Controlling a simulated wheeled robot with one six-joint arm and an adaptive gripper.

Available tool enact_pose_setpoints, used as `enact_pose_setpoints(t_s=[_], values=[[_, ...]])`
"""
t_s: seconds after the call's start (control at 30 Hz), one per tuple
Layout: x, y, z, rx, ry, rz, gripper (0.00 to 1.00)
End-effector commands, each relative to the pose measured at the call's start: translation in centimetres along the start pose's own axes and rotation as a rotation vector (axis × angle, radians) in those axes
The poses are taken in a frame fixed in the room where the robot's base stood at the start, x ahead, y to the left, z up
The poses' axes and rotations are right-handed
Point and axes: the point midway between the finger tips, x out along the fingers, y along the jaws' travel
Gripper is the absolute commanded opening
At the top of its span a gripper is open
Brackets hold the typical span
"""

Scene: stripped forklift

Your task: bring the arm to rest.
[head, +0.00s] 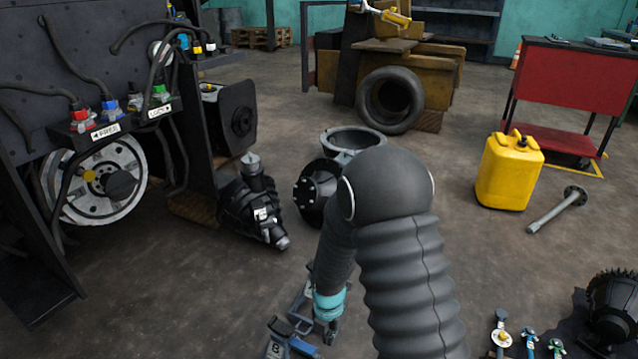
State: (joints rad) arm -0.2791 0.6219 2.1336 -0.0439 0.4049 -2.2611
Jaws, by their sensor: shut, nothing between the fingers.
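My arm, dark grey with ribbed sleeves, rises from the lower right, bends at a rounded elbow and reaches down to a teal band at the wrist. My gripper (330,333) hangs below that band, near the bottom edge of the head view. It is small and partly hidden in the clutter there, and looks shut and empty.
The stripped forklift (110,135) with labelled hose couplings stands at left. Dark machine parts (258,212) lie on the floor beyond my gripper. Open floor lies between.

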Motion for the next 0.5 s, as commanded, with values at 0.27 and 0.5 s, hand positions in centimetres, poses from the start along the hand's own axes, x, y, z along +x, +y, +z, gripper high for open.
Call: enact_pose_setpoints(t_s=[0.27,0.5], values=[[0.0,-0.9,-0.8,0.349,0.025,-0.042,0.00],[-0.8,-3.7,-3.3,0.849,0.047,-0.154,0.00]])
